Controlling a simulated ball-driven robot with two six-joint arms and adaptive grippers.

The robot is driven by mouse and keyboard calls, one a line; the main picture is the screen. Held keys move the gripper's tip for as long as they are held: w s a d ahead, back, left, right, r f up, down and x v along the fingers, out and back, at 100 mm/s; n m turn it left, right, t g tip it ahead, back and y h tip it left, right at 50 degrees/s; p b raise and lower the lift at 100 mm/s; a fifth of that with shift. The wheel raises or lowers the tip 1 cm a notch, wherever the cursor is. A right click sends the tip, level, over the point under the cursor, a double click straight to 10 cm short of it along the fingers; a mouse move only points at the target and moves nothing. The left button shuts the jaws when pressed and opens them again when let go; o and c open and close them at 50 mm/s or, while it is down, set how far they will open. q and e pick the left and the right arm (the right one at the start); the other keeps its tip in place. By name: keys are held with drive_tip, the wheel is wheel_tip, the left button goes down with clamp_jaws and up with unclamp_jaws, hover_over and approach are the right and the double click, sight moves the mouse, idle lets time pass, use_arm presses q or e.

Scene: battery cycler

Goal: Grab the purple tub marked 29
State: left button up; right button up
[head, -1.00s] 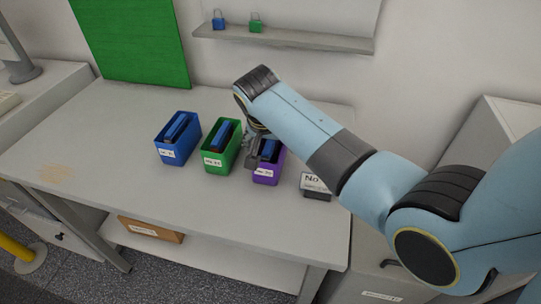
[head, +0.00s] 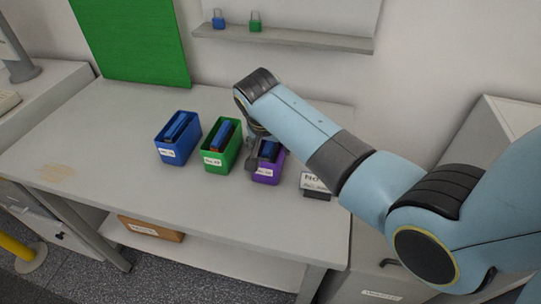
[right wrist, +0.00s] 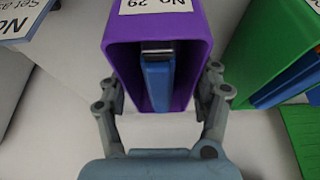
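The purple tub (head: 266,172) stands on the table at the right end of a row of three tubs. In the right wrist view its purple wall (right wrist: 199,35) and white label reading No. 29 (right wrist: 160,4) show, with a blue item (right wrist: 158,80) inside. My right gripper (head: 264,160) is at the tub, partly hidden by its own arm in the head view. In the right wrist view the gripper (right wrist: 162,90) is open, one finger on each side of the tub, very close to its walls. I cannot tell whether they touch. My left gripper is not in view.
A green tub (head: 211,162) stands close left of the purple one, a blue tub (head: 168,153) further left. A small sign (head: 315,186) stands at the right. A shelf (head: 290,39) with two padlocks is on the wall behind. The table's left part is clear.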

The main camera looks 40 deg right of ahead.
drive_tip(key=c, duration=0.9)
drive_tip(key=shift+c, duration=0.3)
drive_tip(key=shift+r, duration=0.1)
